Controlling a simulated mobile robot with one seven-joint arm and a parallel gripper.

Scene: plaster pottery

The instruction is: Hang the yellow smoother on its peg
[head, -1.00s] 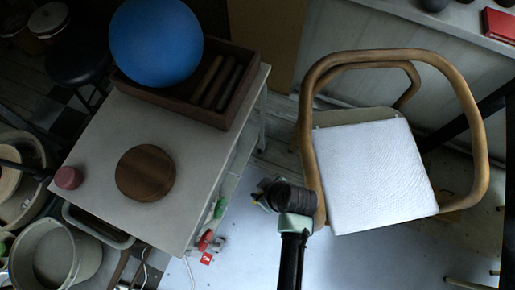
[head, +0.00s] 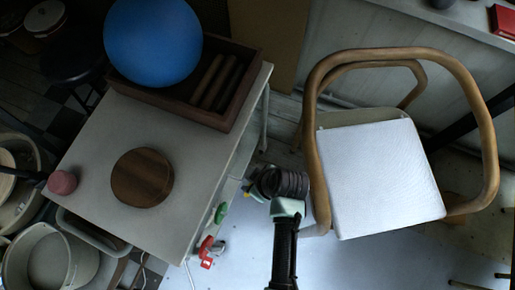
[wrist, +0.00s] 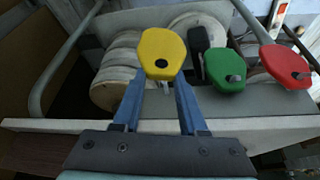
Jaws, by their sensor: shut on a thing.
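The yellow smoother (wrist: 162,50) is held upright between the blue fingertips of my gripper (wrist: 160,82), with a dark hole in its face. No peg shows through that hole. A small grey piece shows just below the smoother; I cannot tell whether it is the peg. In the head view only a yellow sliver (head: 246,186) shows at my gripper, beside the table's right side. The green smoother (wrist: 225,69) and red smoother (wrist: 285,65) hang to the right, each with a grey peg through it. Both also show in the head view, green (head: 221,213) and red (head: 208,250).
The table (head: 95,150) bears a wooden disc (head: 142,177), a pink piece (head: 62,182) and a box (head: 238,95) with a blue ball (head: 153,42). A chair (head: 490,150) stands close to the right of my arm. Round pale discs (wrist: 112,88) lie behind the smoothers.

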